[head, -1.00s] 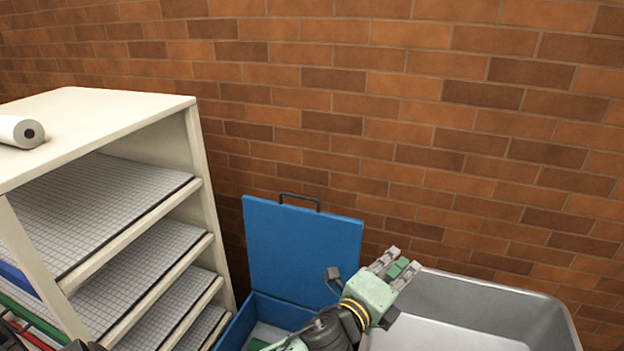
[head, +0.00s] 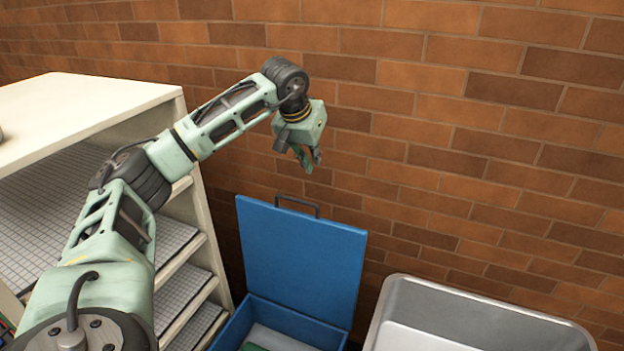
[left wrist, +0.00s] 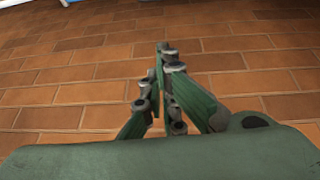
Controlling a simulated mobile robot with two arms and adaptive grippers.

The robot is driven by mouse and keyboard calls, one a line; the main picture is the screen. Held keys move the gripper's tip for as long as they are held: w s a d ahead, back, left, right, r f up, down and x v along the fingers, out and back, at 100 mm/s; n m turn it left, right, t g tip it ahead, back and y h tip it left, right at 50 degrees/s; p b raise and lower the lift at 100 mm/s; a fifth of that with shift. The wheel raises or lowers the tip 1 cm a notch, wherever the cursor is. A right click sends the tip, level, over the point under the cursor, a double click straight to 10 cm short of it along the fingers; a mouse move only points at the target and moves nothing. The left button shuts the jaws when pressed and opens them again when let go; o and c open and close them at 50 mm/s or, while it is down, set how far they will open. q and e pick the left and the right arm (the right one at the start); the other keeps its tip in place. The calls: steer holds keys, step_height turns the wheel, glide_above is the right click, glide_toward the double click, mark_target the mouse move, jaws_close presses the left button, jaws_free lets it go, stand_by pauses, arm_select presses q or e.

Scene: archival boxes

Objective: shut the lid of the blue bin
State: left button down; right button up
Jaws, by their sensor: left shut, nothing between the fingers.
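The blue bin (head: 236,326) stands on the floor at the bottom centre of the head view, with its front cut off by the picture's edge. Its blue lid (head: 300,255) is open, standing up at the back near the brick wall. A dark handle (head: 298,203) sits on the lid's top edge. My left gripper (head: 309,164) is above the lid's top edge, apart from it, pointing down. Its fingers are shut and empty; they also show together in the left wrist view (left wrist: 165,85), against bricks. My right gripper is out of view.
A cream shelf unit (head: 110,92) with grey gridded shelves stands left of the bin, partly behind my left arm. A grey open tub (head: 480,312) stands to the right. The brick wall (head: 460,150) closes off the back. Something grey and green lies inside the bin.

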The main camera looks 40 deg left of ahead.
arm_select(q)
step_height(320, 180, down, 9)
steer(key=a+p, duration=0.1)
steer(key=p, duration=0.3)
steer(key=shift+s+a+r+p, duration=0.15)
steer(key=shift+s+a+p, duration=0.1)
steer(key=shift+p, duration=0.1)
steer(key=shift+w, duration=0.15)
